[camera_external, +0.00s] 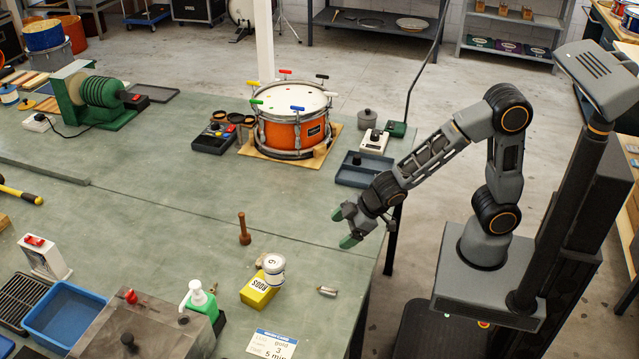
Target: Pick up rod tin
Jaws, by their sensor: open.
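A yellow box-shaped tin (259,291) lies near the front right of the green bench. Its dark lettering looks like "RODS", so it seems to be the rod tin. A small white round can (273,268) marked with a digit overlaps its back right corner; I cannot tell whether it rests on the tin or stands behind it. My gripper (343,228) is open and empty, with green fingertips. It is above the bench's right edge, up and to the right of the yellow tin, and apart from it.
A brown wooden peg (244,230) stands left of my gripper. A small metal piece (327,291) and a printed card (271,345) lie near the tin. A drum (292,127) and blue tray (364,170) are farther back. The middle bench is mostly clear.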

